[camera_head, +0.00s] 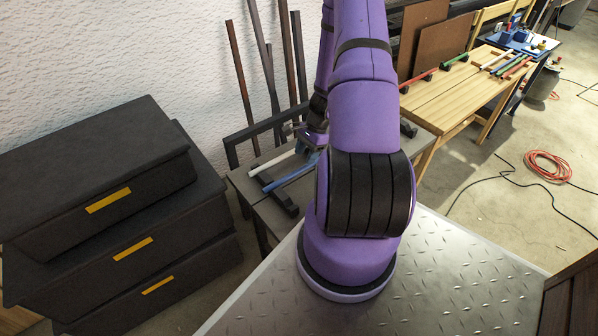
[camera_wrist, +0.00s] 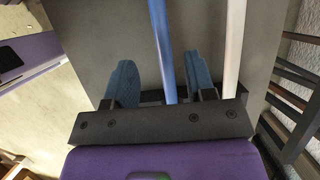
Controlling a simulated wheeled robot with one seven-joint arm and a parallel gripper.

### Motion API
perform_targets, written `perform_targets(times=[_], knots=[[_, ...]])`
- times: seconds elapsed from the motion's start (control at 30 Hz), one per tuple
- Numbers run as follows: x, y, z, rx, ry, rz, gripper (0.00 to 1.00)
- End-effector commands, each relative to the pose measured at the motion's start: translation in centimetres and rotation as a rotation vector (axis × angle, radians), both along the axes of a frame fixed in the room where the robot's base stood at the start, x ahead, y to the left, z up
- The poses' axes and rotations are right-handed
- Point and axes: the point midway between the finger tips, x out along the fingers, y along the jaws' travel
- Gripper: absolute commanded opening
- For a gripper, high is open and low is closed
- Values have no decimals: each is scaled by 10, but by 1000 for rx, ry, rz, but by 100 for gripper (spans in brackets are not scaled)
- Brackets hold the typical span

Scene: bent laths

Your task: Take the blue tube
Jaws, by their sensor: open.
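The blue tube (camera_wrist: 162,45) runs up the wrist view between the two blue fingers of my gripper (camera_wrist: 158,80), with a gap on each side. My gripper is open; whether the tube lies at finger depth or below I cannot tell. In the head view the blue tube (camera_head: 293,174) lies on a small dark grey table, partly hidden by my arm. My gripper (camera_head: 304,141) is over that table there, mostly hidden. A white tube (camera_head: 271,161) lies beside the blue one; in the wrist view it is right of the right finger (camera_wrist: 234,45).
A black support (camera_head: 285,204) is under the tubes' near ends. Dark laths (camera_head: 266,75) lean on the wall behind. Dark stacked boxes (camera_head: 120,215) stand left. A wooden table (camera_head: 440,100) at the right holds more coloured tubes (camera_head: 512,68). An orange cable (camera_head: 547,166) lies on the floor.

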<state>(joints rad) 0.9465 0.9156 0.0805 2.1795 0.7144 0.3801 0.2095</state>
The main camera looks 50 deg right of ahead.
Motion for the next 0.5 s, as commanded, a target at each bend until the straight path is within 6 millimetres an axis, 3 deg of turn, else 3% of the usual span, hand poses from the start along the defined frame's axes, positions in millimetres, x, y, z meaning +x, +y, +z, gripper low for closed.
perform_targets(times=[0.17,0.5], knots=[[1,3,-9,0,0,1,50],[5,15,-47,1,0,0,50]])
